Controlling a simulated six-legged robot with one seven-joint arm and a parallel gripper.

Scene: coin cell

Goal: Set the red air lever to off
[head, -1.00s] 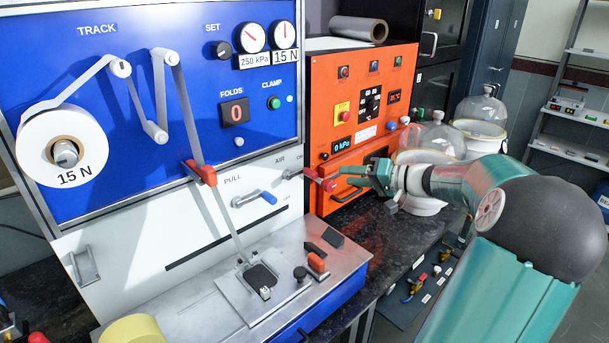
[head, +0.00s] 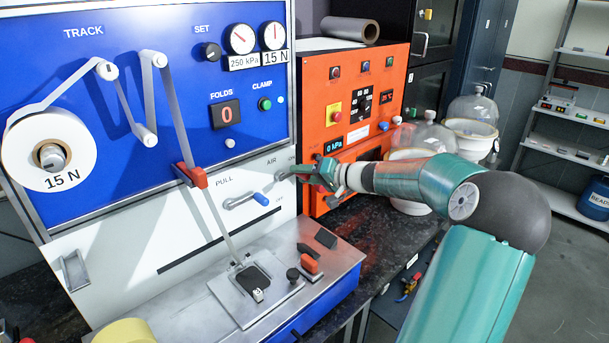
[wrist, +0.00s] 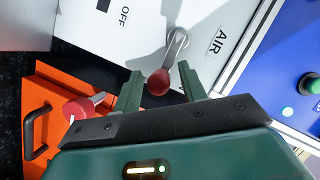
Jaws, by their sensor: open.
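The red air lever has a red knob (wrist: 158,82) on a metal arm (wrist: 176,46), on the white panel. In the wrist view the knob lies between my gripper's (wrist: 160,88) two green fingers, with no clear contact visible. The lever arm slants from its pivot toward my gripper. The printed OFF label (wrist: 124,15) lies to the left of the lever, and the AIR label (wrist: 217,40) to its right. In the head view my gripper (head: 306,173) is at the panel's right edge by the ON mark and mostly hides the knob; only the metal arm (head: 283,174) shows.
A blue-handled lever (head: 262,199) sits close by on the left. The orange unit (head: 352,105) stands right behind my gripper. A second red knob (wrist: 78,108) is by the left finger. Glass bell jars (head: 428,138) stand to the right.

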